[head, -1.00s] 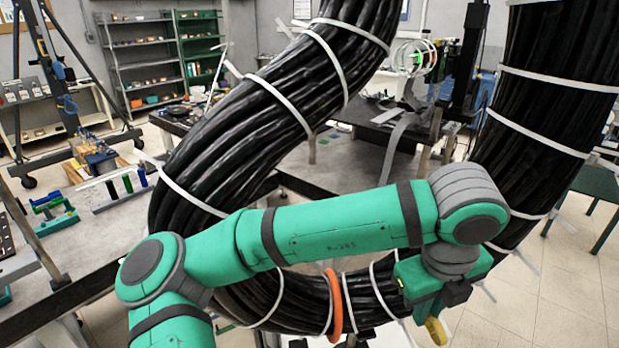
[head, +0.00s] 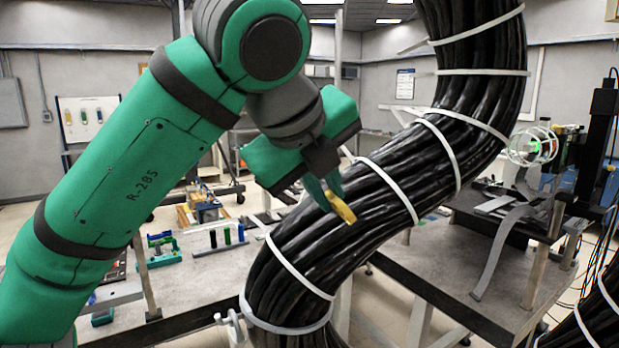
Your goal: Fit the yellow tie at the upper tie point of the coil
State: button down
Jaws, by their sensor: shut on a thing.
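The coil (head: 345,225) is a thick bundle of black cables that curves from the lower middle up to the top right in the head view. Several white ties (head: 390,190) wrap around it. My gripper (head: 334,200) hangs at the end of my green arm, in front of the coil's left side. It is shut on the yellow tie (head: 341,208), a small yellow piece at the fingertips. The yellow tie overlaps the coil in the picture; I cannot tell whether it touches the cables. No orange tie shows on the part of the coil in view.
A grey workbench (head: 470,275) stands behind the coil, with a clear ringed device (head: 532,146) at the right. A rack with blue and green pieces (head: 222,240) stands on the left bench. A board (head: 90,118) hangs on the back wall.

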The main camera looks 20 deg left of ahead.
jog(key=shift+w+a+f, duration=0.3)
jog(key=shift+w+a, duration=0.3)
jog(key=shift+w+a+f, duration=0.25)
jog(key=shift+w+a, duration=0.3)
jog(key=shift+w+f, duration=0.1)
jog(key=shift+f, duration=0.05)
dwell(0.4)
jog(key=shift+x, duration=0.95)
jog(key=shift+w+f, duration=0.4)
jog(key=shift+w, duration=0.1)
dwell(0.9)
jog(key=c, duration=1.7)
grip_release()
jog(key=shift+s+r, duration=0.1)
